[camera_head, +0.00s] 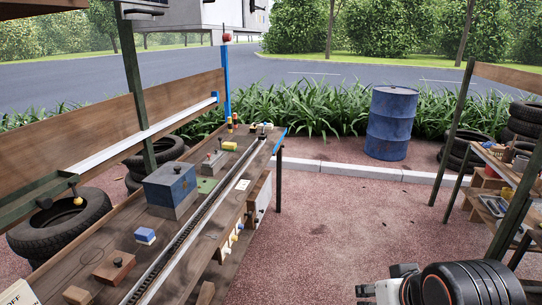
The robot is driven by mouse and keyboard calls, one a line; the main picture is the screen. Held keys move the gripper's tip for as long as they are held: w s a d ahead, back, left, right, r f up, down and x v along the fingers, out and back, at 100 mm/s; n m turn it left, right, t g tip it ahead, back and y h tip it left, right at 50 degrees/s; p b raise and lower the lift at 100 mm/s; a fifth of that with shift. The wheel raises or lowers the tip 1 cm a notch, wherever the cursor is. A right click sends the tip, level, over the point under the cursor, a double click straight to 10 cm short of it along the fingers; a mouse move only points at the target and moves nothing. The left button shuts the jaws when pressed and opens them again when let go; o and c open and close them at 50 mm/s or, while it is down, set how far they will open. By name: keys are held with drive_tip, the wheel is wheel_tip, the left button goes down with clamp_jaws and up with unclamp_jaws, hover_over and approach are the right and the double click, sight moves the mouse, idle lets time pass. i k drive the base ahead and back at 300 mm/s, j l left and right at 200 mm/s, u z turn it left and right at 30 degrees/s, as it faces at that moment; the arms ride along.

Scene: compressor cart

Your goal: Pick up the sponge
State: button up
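A small blue-and-white block (145,236), which looks like the sponge, lies on the wooden workbench (208,232) at the left. A small yellow block (230,146) lies near the bench's far end, and I cannot tell for sure which of the two is the sponge. Part of my arm shows at the bottom right, well to the right of the bench. My gripper's fingers cannot be made out in this view.
A blue-and-grey box (171,187) and a reddish-brown wooden block (114,267) stand near the blue-and-white block. A long dark rail runs along the bench. A blue barrel (391,123) stands behind. Shelves with tires are at right. Open paving lies between.

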sight(228, 147)
drive_tip(key=i+j+u, duration=0.25)
drive_tip(key=i, duration=0.3)
drive_tip(key=i+u, duration=0.25)
drive_tip(key=i, duration=0.3)
